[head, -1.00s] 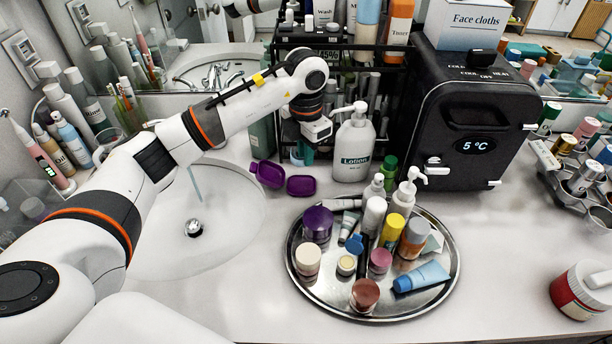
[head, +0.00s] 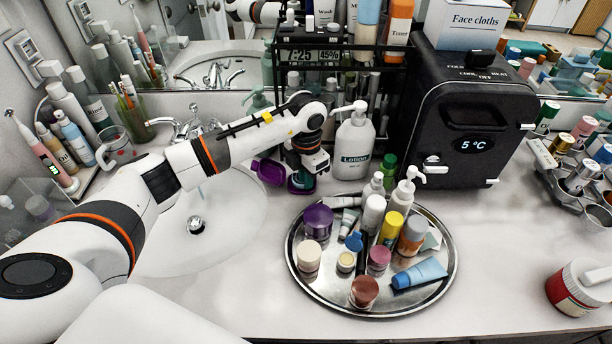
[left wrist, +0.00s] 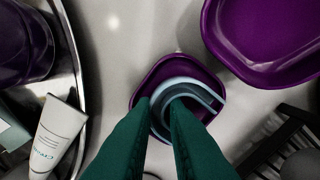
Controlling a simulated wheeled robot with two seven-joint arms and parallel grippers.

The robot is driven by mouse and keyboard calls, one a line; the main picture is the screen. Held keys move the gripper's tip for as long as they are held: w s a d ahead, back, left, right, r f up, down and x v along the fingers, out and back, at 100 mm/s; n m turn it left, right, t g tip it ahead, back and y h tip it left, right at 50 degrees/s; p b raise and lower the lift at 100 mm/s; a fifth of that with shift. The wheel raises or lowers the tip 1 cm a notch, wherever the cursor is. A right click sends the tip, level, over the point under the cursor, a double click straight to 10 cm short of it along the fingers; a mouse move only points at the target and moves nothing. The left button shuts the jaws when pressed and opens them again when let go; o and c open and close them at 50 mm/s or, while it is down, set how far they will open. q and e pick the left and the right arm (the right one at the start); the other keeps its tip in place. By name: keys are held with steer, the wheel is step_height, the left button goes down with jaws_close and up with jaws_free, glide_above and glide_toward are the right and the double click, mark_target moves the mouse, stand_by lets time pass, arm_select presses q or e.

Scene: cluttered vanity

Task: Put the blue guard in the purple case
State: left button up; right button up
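The purple case lies open on the counter by the sink. Its nearer half (head: 299,189) is under my left gripper, and its other half (head: 268,172) is to the left. The left wrist view shows the same shallow half (left wrist: 139,93) and the larger-looking other half (left wrist: 262,45) at upper right. The blue guard (left wrist: 187,88), a pale blue U shape, is at the nearer half, within its outline. My left gripper (left wrist: 163,103) has its green fingers closed on the guard's curved end, one on each side. Whether the guard touches the case floor is unclear. My right gripper is out of view.
A round metal tray (head: 440,285) of bottles and jars stands right of the case. A lotion bottle (head: 354,150) and a black rack (head: 340,85) are close behind. The sink (head: 165,245) lies left. A black mini fridge (head: 465,125) stands at the back right.

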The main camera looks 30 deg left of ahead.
arm_select(q)
steer(key=o, duration=0.5)
steer(key=shift+c, duration=0.2)
steer(key=shift+f, duration=0.1)
steer(key=shift+r, duration=0.3)
step_height(320, 180, up, 12)
steer(key=b, duration=0.2)
